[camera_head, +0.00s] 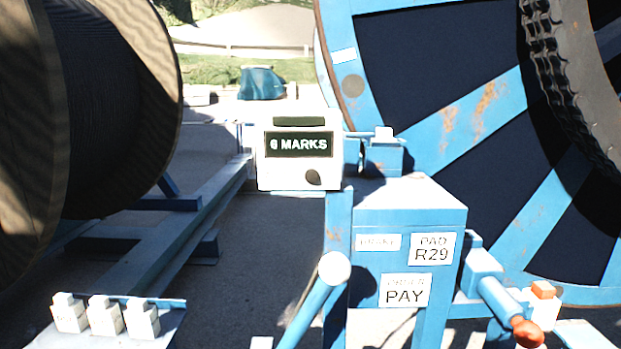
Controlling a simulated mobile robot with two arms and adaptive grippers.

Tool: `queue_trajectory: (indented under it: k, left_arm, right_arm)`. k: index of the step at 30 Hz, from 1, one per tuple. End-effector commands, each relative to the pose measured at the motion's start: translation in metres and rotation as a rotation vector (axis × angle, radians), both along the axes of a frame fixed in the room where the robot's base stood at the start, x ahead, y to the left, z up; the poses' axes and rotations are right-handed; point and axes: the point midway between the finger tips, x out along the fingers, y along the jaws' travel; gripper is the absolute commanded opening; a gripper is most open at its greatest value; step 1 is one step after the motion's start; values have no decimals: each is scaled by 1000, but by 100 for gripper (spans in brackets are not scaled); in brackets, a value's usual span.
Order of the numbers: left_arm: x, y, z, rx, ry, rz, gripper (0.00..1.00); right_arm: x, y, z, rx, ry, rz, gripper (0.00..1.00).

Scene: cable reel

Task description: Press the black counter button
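The counter (266,178) is a white box near the picture's middle. A dark oval spot (313,177), which looks like a black button, sits low on the front face, right of centre. A flat black piece (300,121) lies along the box's top; I cannot tell whether it also is a button. Nothing covers the counter's front. Neither of my grippers shows in the head view.
A blue pedestal (385,218) with labels "PAD R29" and "PAY" stands right of the counter. An orange-tipped handle (528,333) sticks out lower right. A cable reel (100,110) stands left, a big blue wheel (467,118) right. Several white blocks (105,316) stand at lower left.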

Motion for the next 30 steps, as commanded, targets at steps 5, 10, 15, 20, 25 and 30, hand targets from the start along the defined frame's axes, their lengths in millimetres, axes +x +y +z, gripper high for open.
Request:
queue_trajectory:
  k: [5, 10, 15, 20, 25, 30]
  left_arm:
    - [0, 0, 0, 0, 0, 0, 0]
    - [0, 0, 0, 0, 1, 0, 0]
    - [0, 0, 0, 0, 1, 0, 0]
    - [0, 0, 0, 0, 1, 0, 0]
    - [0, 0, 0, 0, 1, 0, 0]
    - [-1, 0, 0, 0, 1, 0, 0]
  right_arm:
    - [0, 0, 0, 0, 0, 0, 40]
    - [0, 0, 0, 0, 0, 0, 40]
    - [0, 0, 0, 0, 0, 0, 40]
    - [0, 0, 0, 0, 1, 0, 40]
    - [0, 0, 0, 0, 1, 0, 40]
    - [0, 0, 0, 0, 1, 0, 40]
